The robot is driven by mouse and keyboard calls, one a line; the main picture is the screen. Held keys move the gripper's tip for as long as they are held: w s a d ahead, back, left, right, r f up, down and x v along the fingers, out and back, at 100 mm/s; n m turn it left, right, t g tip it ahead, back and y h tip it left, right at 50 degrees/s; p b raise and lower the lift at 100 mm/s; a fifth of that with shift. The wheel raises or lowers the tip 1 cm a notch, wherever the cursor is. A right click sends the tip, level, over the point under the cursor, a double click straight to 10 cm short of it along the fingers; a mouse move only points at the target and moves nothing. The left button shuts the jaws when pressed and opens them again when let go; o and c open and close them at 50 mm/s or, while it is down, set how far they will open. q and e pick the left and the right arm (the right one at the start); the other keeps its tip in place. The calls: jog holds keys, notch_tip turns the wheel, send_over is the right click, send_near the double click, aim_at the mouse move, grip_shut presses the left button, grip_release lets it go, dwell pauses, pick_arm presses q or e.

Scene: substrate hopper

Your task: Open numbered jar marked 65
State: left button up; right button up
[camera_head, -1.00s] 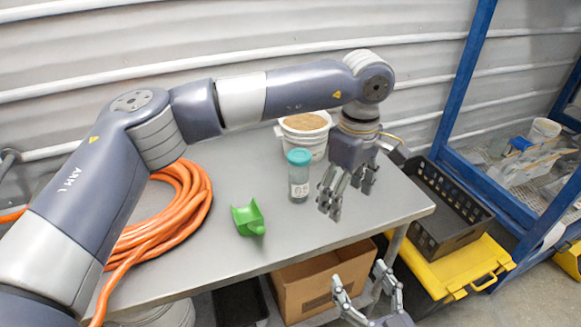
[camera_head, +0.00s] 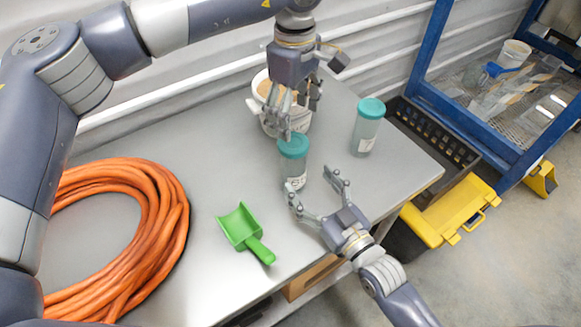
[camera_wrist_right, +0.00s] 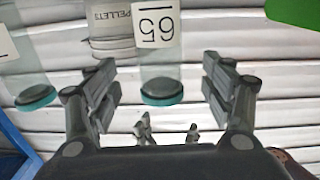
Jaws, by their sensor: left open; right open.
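The jar marked 65 (camera_head: 295,172) is clear with a teal lid (camera_head: 293,146) and stands upright on the metal table. In the right wrist view, which is upside down, its label (camera_wrist_right: 156,24) reads 65. My right gripper (camera_head: 312,181) is open, low at the jar's near side. In its wrist view the jar shows between the spread fingers, with no clear contact. My left gripper (camera_head: 298,112) is open and points down just above and behind the lid. Its fingers partly overlap the lid's top edge, so I cannot tell whether they touch it.
A second teal-lidded jar (camera_head: 367,130) stands to the right. A white bucket of pellets (camera_head: 262,88) is close behind the left gripper. A green scoop (camera_head: 240,228) and an orange cable coil (camera_head: 150,250) lie to the left. The table's front edge is near my right arm.

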aim_at(299, 170)
pick_arm(q)
jog(key=shift+w, duration=0.1)
pick_arm(e)
jog(key=x, duration=0.8)
jog(key=shift+d, duration=0.1)
grip_shut()
pick_arm(q)
jog(key=m, duration=1.7)
jog(key=shift+f+m, duration=0.1)
jog(key=shift+m, duration=0.3)
jog(key=shift+f, duration=3.95)
jog(key=shift+c, duration=0.5)
